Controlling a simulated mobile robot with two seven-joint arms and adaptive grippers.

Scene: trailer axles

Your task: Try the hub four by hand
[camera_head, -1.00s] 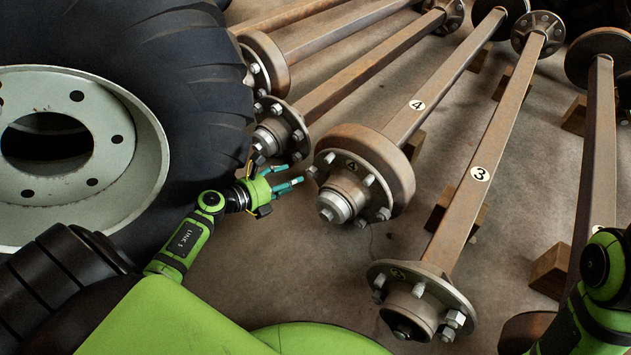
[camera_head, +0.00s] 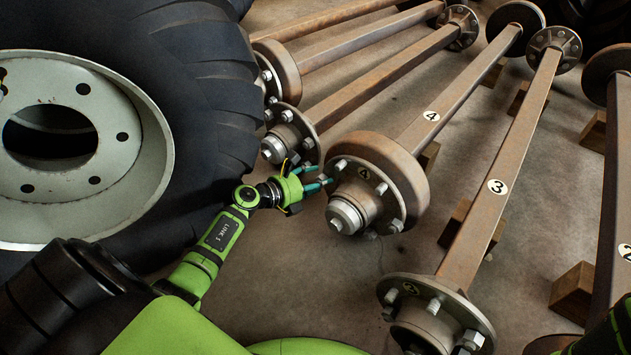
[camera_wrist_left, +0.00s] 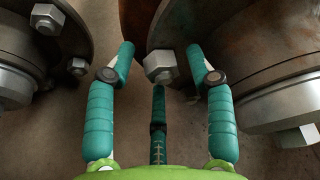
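Hub four (camera_head: 345,208) is a rusty drum with a grey flange, studs and a pale centre cap, on the axle marked 4 (camera_head: 440,100). It also shows at the right of the left wrist view (camera_wrist_left: 275,92). My left gripper (camera_head: 327,181) is at the hub's left edge, its teal fingers pointing at the flange. In the left wrist view the fingers (camera_wrist_left: 161,62) are spread, with one hex stud head (camera_wrist_left: 160,67) of the hub between the fingertips. I see no clear contact; the third finger sits below. My right gripper is out of view.
A neighbouring hub (camera_head: 288,140) lies close behind-left of my left gripper. A big tyre (camera_head: 215,95) with a pale rim stands at the left. Hub three (camera_head: 430,315) is front right, its axle (camera_head: 480,215) on wooden blocks (camera_head: 575,290). Bare floor (camera_head: 320,265) lies in front of hub four.

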